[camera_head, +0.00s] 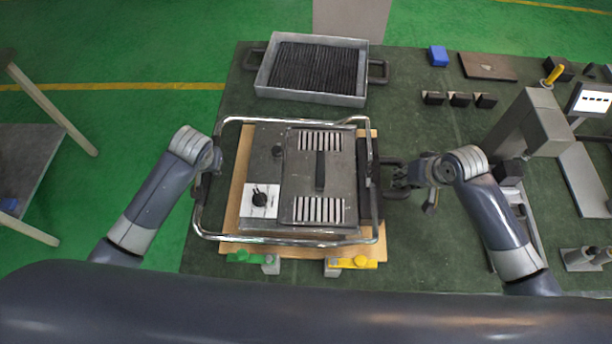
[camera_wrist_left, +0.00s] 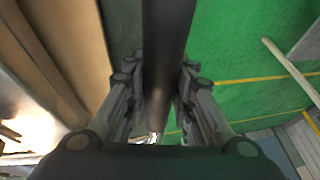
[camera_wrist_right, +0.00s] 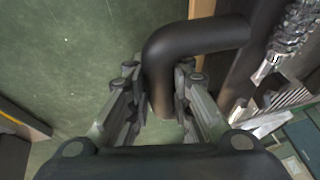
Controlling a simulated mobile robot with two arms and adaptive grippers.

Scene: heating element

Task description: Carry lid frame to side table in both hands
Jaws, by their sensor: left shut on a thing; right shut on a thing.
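The lid frame (camera_head: 232,239) is a shiny metal tube frame around a grey lid plate (camera_head: 320,180) with slotted vents, over a wooden board (camera_head: 235,190) on the green work table. My left gripper (camera_head: 205,180) is at the frame's left side. In the left wrist view it (camera_wrist_left: 155,100) is shut on a dark bar of the frame. My right gripper (camera_head: 398,178) is at the frame's right side. In the right wrist view it (camera_wrist_right: 160,100) is shut on a bent black handle (camera_wrist_right: 190,40). A side table (camera_head: 35,150) stands at the far left, partly cut off.
A metal tray with dark ribs (camera_head: 265,78) sits behind the frame. Green (camera_head: 245,258) and yellow (camera_head: 352,263) clamps are at the board's front edge. A blue block (camera_head: 437,56), several small dark blocks and a grey machine (camera_head: 530,125) stand at right. Green floor lies between the tables.

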